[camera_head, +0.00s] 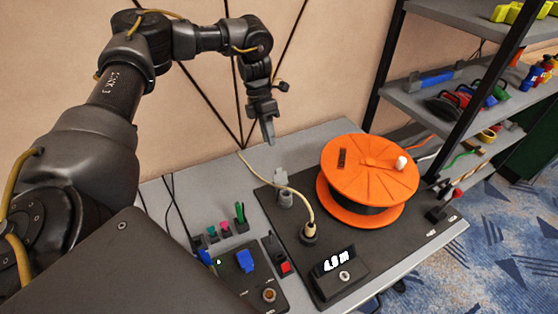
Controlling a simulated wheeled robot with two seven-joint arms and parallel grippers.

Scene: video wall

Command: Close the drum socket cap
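An orange cable drum (368,172) sits on a black base board (390,240) on the grey table. Its top has a dark rectangular slot or socket (342,158) and a white knob (402,162). I cannot make out for sure which part is the socket cap. A small grey upright piece (284,188) stands left of the drum. My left gripper (268,134) points down, in the air above the table's back edge, left of the drum and apart from it. Its fingers are seen nearly edge-on, so their opening is unclear; nothing shows in them. My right gripper is out of view.
A beige cable runs into a black round socket (309,236). A display box (338,274) stands in front. A control panel (250,280) with a blue part and several small coloured plugs are at the left. A shelf rack (440,95) stands at the right.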

